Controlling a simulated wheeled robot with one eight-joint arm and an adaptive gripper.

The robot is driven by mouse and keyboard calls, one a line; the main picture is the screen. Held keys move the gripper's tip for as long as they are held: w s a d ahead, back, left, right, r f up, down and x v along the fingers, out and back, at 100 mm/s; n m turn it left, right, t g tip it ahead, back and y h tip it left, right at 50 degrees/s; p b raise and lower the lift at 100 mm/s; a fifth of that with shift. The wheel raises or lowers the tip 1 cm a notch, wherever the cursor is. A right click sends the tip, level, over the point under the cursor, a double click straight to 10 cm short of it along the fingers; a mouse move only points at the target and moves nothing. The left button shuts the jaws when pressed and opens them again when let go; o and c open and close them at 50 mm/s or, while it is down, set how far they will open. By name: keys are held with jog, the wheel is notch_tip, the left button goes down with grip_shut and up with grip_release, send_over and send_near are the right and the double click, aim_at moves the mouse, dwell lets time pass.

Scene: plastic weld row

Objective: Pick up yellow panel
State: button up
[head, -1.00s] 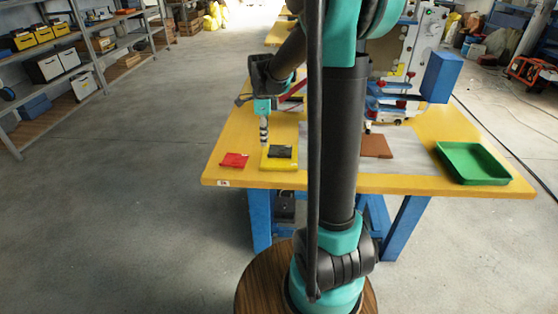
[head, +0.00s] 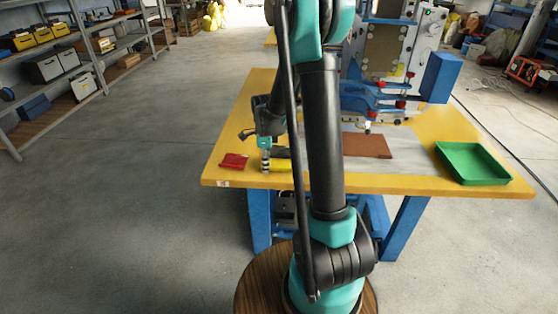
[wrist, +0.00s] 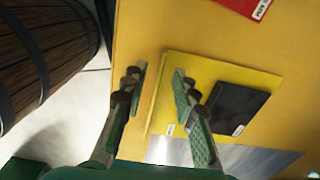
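The yellow panel (head: 283,166) lies flat on the yellow table near its front left. It shows more fully in the wrist view (wrist: 212,76), with a smaller black panel (wrist: 237,108) lying on top of it. My gripper (wrist: 159,77) is open and empty, low over the panel's edge. In the wrist view, one finger appears over the table just outside that edge and the other over the panel, close to the black panel. I cannot tell whether the fingers touch it. In the head view, my gripper (head: 265,167) and arm partly hide both panels.
A red panel (head: 233,161) lies left of the yellow one. A brown panel (head: 367,145) lies on a grey sheet to the right, below the blue machine (head: 380,98). A green tray (head: 470,163) stands at the table's right. The table's front left corner (head: 222,176) is clear.

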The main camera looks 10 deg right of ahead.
jog(key=shift+f, duration=0.3)
jog(key=shift+c, duration=0.2)
grip_shut()
